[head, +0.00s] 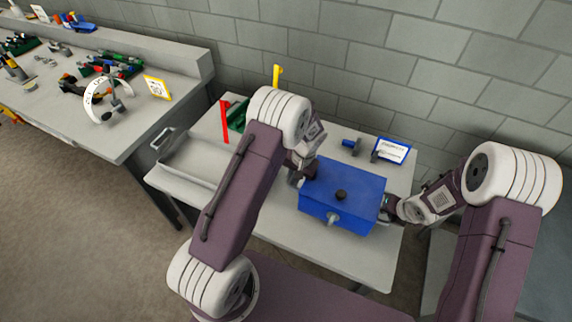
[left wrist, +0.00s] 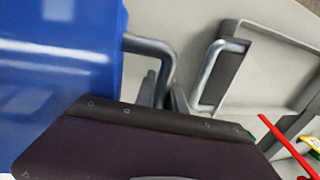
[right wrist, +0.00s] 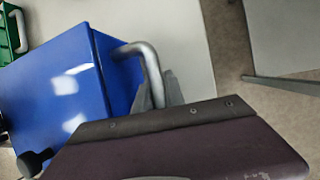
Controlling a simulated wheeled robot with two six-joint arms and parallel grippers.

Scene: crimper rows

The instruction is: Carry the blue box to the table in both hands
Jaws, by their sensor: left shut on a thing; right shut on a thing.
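The blue box (head: 345,187) is over the right part of the light table (head: 285,240) in the head view, with a black knob on its lid and a grey latch on its front. I cannot tell whether it rests on the table or hangs just above it. My left gripper (left wrist: 165,98) is shut on the box's grey side handle, which shows in the left wrist view (left wrist: 150,45). My right gripper (right wrist: 160,95) is shut on the opposite handle (right wrist: 148,60). In the head view both sets of fingers are mostly hidden by the arms and box.
A grey tray (head: 186,158) with handles stands on the table's left part. A green crate, a red post (head: 225,122) and a yellow post (head: 277,76) stand behind. A blue-framed sign (head: 392,150) is at the back right. A cluttered workbench (head: 120,135) is at left.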

